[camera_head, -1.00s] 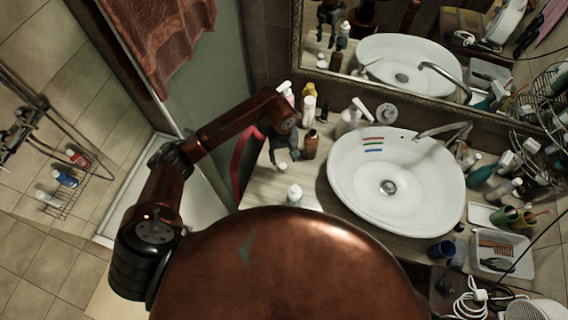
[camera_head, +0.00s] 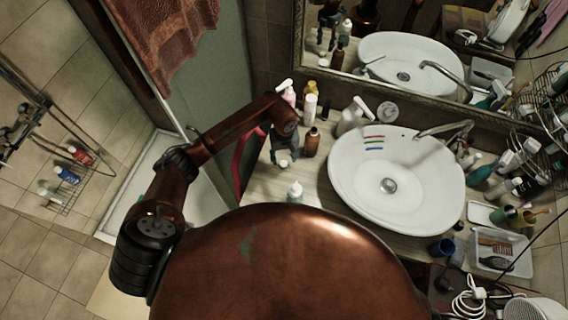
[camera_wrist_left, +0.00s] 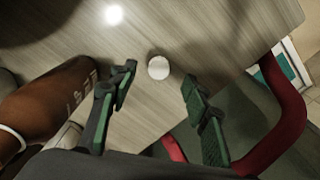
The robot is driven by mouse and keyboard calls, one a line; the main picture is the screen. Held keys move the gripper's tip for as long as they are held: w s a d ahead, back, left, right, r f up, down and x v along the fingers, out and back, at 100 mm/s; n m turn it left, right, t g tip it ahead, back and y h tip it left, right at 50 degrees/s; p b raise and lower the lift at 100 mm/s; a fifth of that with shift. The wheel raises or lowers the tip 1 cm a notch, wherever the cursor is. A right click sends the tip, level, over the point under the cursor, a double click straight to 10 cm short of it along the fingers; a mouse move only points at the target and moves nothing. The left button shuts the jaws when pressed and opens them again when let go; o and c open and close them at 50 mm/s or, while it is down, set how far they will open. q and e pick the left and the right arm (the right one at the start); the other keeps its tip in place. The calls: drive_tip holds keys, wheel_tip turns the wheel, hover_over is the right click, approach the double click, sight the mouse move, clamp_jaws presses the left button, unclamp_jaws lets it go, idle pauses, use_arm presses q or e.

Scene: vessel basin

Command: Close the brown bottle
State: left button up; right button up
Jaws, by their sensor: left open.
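The brown bottle (camera_head: 312,144) stands upright on the counter left of the basin. Its brown side, with pale lettering, fills the left of the left wrist view (camera_wrist_left: 48,103). A small round white cap (camera_head: 283,164) lies on the counter to the left of the bottle. My left gripper (camera_head: 282,156) points down over the cap, beside the bottle. In the left wrist view the cap (camera_wrist_left: 158,67) shows between the two spread fingertips (camera_wrist_left: 159,78), with a gap on both sides. The left gripper is open and empty. My right gripper is not in view.
A white pump bottle (camera_head: 350,119), a white bottle (camera_head: 310,108) and a pink bottle (camera_head: 286,92) stand behind the brown bottle. A small capped bottle (camera_head: 295,192) stands nearer. The white basin (camera_head: 400,215) is at right. A red curved frame (camera_wrist_left: 285,120) borders the counter.

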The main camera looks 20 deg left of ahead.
sight(284, 163)
use_arm(q)
drive_tip(key=shift+w+a+f+p, duration=0.1)
drive_tip(key=shift+f+p, duration=0.15)
drive_tip(key=shift+f, duration=0.55)
drive_tip(key=shift+w+d+f+p, duration=0.1)
drive_tip(key=shift+f+p, duration=0.1)
drive_tip(key=shift+f, duration=0.65)
drive_tip(key=shift+w+a+f+p, duration=0.1)
drive_tip(key=shift+f+p, duration=0.15)
drive_tip(key=shift+f, duration=0.55)
drive_tip(key=shift+c, duration=0.2)
drive_tip(key=c, duration=0.7)
